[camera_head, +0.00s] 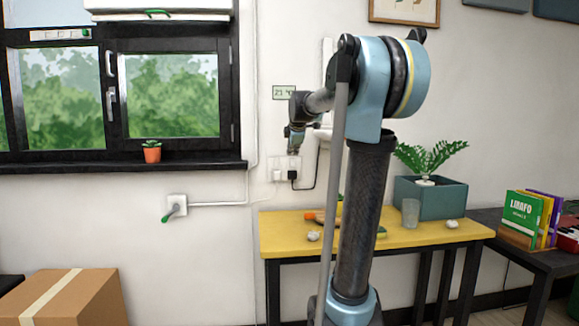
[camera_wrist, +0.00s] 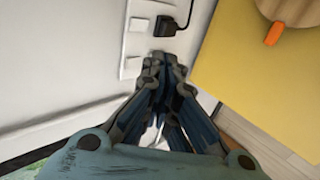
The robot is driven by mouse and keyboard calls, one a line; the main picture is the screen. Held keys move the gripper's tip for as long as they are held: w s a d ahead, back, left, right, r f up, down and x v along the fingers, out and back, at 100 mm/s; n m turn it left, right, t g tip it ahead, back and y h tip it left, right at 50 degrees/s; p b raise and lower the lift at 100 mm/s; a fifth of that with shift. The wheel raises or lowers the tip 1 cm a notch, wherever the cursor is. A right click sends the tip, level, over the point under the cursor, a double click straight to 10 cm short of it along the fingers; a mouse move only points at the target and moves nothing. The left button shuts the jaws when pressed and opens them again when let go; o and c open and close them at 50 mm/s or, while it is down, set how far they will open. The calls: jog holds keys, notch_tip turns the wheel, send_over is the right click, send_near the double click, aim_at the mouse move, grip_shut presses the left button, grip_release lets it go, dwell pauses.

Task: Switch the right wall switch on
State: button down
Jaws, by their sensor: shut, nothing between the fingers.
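A white wall plate (camera_head: 285,163) with switches and a socket is on the wall left of my arm, above the yellow table. In the wrist view, the plate (camera_wrist: 142,12) runs along the top middle, with a white square switch (camera_wrist: 138,24) and another white square switch (camera_wrist: 132,65) nearer my fingers. I cannot tell whether either switch is on or off. My gripper (camera_wrist: 160,62) is shut and empty, its fingertips close to the plate; contact cannot be made out. In the head view my gripper (camera_head: 293,150) points down just above the plate's black plug.
A black plug (camera_wrist: 166,25) with a cord sits beside the switches. The yellow table (camera_head: 280,235) stands below, holding a planter box (camera_head: 440,200) and a glass (camera_head: 410,213). A thermostat display (camera_head: 284,92) hangs above the plate.

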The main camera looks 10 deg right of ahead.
jog(key=shift+w+d, duration=0.1)
jog(key=shift+d, duration=0.05)
send_near(292, 162)
jog(key=shift+w+a+f, duration=0.2)
jog(key=shift+w+f, duration=0.55)
jog(key=shift+f, duration=0.3)
jog(key=shift+w+a+f, duration=0.2)
jog(key=shift+w+f, duration=0.5)
jog(key=shift+f, duration=0.4)
jog(key=shift+w+a+f, duration=0.2)
jog(key=shift+w+f, duration=0.55)
jog(key=shift+f, duration=0.3)
